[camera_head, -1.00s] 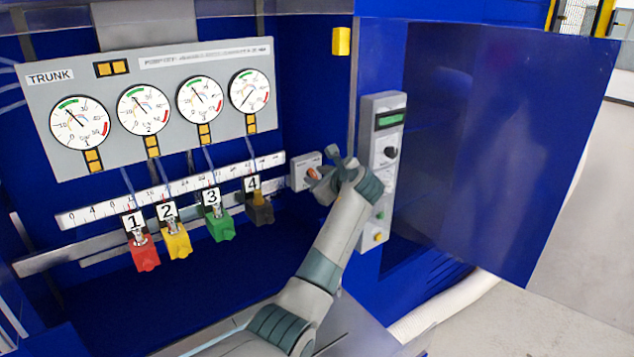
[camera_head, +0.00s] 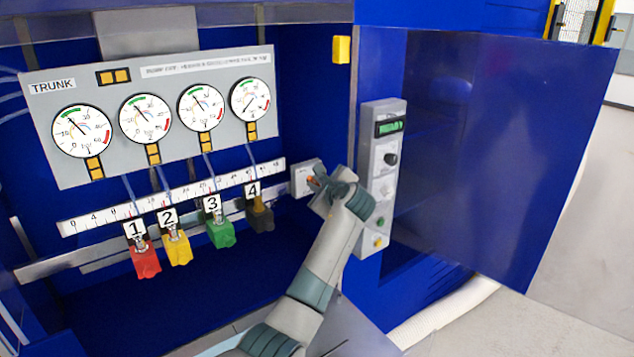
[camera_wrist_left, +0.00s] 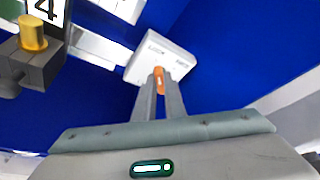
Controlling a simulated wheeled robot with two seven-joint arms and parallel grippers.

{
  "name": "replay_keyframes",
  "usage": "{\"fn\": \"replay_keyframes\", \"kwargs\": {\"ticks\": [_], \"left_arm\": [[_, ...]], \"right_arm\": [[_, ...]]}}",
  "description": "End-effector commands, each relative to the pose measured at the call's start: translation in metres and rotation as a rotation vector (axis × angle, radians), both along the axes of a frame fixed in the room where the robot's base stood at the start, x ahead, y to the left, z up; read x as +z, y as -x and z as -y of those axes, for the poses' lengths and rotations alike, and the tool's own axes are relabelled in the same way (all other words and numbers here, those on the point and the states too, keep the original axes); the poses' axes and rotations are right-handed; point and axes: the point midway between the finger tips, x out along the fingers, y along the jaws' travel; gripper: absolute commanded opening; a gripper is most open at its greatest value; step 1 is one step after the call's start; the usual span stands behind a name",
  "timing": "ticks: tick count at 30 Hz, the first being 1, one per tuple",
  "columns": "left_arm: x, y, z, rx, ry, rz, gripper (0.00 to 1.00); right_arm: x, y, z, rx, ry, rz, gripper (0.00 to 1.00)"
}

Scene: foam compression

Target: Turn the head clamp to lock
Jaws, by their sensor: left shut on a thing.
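The head clamp is a small light-grey box (camera_head: 303,180) on the blue wall, right of the number 4 block, with an orange lever. In the left wrist view the box (camera_wrist_left: 172,52) carries printed words on its face, and the orange lever (camera_wrist_left: 159,80) sits between my fingertips. My left gripper (camera_head: 316,185) is at the front of the box, and it also shows in the left wrist view (camera_wrist_left: 160,88), shut on the orange lever. The fingers partly cover the lever. My right gripper is in neither view.
A grey control panel (camera_head: 384,150) with a green display stands just right of my left wrist. Red, yellow, green and dark blocks hang below the ruler (camera_head: 165,199) on the left. An open blue door (camera_head: 500,150) is at right.

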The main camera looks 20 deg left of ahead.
Motion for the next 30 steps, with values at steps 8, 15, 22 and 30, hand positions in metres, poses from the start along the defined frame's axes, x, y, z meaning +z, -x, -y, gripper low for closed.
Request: {"fn": "replay_keyframes", "kwargs": {"ticks": [8, 15, 22, 30], "left_arm": [[-0.0013, 0.0005, -0.0006, -0.001, 0.058, 0.074, 0.00], [-0.0014, 0.0005, -0.0004, 0.000, 0.059, 0.073, 0.24], [-0.0012, 0.0006, -0.0003, 0.000, 0.058, 0.073, 0.29], [0.0012, 0.0035, 0.0020, -0.001, 0.057, 0.072, 0.29]], "right_arm": [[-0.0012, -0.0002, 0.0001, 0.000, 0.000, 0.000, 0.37], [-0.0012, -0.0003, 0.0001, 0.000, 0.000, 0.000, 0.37], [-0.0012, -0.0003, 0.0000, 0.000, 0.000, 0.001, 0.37], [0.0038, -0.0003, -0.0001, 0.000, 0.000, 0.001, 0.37]]}}
